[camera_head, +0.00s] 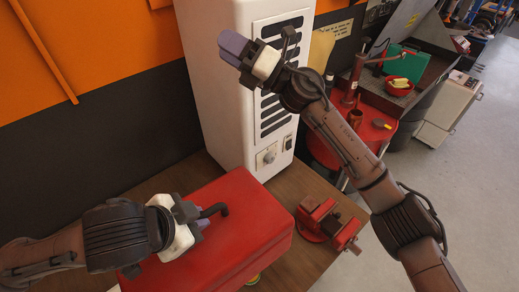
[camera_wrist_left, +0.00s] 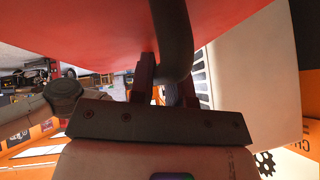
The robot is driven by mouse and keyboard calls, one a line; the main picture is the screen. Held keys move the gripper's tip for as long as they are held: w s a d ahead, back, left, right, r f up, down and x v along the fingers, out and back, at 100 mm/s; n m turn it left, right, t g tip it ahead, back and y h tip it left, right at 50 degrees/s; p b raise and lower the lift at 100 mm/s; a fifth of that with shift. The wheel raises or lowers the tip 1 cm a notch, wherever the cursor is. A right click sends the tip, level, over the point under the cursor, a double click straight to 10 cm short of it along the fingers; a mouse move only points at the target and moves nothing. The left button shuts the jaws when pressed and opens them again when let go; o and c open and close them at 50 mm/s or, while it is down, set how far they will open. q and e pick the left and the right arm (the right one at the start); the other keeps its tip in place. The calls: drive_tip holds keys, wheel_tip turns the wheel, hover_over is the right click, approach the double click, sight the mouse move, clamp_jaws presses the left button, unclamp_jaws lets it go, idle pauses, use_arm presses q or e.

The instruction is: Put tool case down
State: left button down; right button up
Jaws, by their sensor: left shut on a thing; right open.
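The red tool case (camera_head: 252,222) is over the wooden workbench at the lower middle of the head view. Its red surface also fills the top of the left wrist view (camera_wrist_left: 90,30). My left gripper (camera_head: 200,222) is shut on the case's dark curved handle (camera_head: 214,209). In the left wrist view the handle (camera_wrist_left: 172,35) runs down to the fingers. I cannot tell whether the case's underside touches the bench. My right gripper (camera_head: 234,43) is open and empty, raised in front of the white cabinet, away from the case.
The wooden workbench (camera_head: 304,262) has a red vise (camera_head: 328,224) just right of the case. A tall white cabinet (camera_head: 222,105) with black vents stands behind. Grey floor (camera_head: 470,180) is open at right.

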use_arm(q)
drive_tip(key=shift+r, duration=0.15)
use_arm(e)
drive_tip(key=s+d+f+n+g+h, duration=0.1)
drive_tip(key=s+f+n+g+h, duration=0.2)
drive_tip(key=s+f+n+g, duration=0.1)
drive_tip(key=s+d+f+n+g+h, duration=0.2)
drive_tip(key=s+f+n+g+h, duration=0.2)
drive_tip(key=f+n+g, duration=0.2)
drive_tip(key=s+d+f+n+g+h, duration=0.1)
drive_tip(key=s+f+n+g+h, duration=0.3)
drive_tip(key=f+n+g, duration=0.2)
drive_tip(key=shift+d+n+g, duration=0.2)
drive_tip(key=shift+n+g, duration=0.6)
drive_tip(key=shift+n, duration=0.5)
drive_tip(key=shift+s+d+f+n+h, duration=0.15)
drive_tip(key=shift+s+d+n+h, duration=0.15)
drive_tip(key=shift+n, duration=0.1)
drive_tip(key=shift+a, duration=0.1)
hover_over(221, 198)
drive_tip(key=s, duration=0.3)
drive_tip(key=shift+n, duration=0.3)
drive_tip(key=f, duration=0.4)
drive_tip(key=shift+d+f, duration=0.15)
drive_tip(key=shift+d, duration=0.2)
clamp_jaws()
